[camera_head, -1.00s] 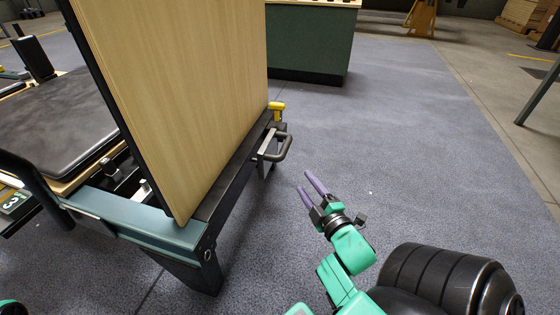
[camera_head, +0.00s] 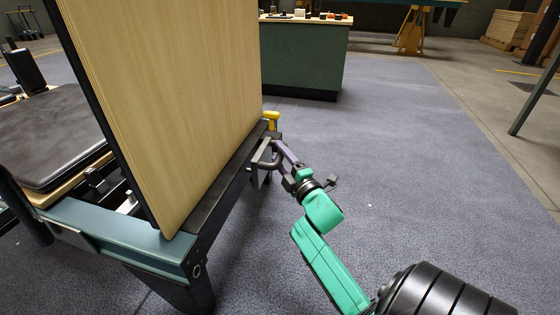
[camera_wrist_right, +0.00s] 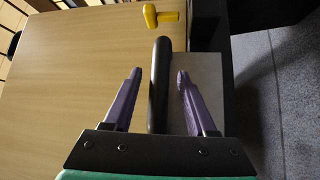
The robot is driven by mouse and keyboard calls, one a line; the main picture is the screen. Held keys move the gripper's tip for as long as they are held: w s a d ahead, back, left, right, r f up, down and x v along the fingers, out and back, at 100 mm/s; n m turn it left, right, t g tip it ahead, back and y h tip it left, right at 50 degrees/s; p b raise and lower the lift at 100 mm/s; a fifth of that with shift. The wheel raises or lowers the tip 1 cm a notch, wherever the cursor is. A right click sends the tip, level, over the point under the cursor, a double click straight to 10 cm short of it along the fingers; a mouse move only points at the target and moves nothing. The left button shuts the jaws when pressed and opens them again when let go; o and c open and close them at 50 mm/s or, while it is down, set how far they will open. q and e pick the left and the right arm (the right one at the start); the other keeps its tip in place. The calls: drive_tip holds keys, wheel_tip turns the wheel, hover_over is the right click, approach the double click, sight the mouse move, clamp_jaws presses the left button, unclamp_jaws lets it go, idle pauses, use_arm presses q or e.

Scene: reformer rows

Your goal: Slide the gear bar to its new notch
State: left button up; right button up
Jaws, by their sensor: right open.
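The gear bar shows a black looped handle (camera_head: 267,158) at the far end of the reformer frame, beside the upright wooden board. In the right wrist view the handle's bar (camera_wrist_right: 158,95) stands between my two purple fingers, with a visible gap on each side. My right gripper (camera_head: 283,155) is open around or just short of the handle; the depth is hard to tell. A yellow knob (camera_head: 271,117) sits just beyond the handle and also shows in the wrist view (camera_wrist_right: 160,16). The notches are hidden. My left gripper is out of view.
The large wooden board (camera_head: 170,90) stands upright on the teal and black frame (camera_head: 125,228) to the left. A black padded carriage (camera_head: 50,135) lies behind it. A green counter (camera_head: 302,58) stands at the back. The grey floor to the right is clear.

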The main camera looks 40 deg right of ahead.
clamp_jaws()
idle(1.4)
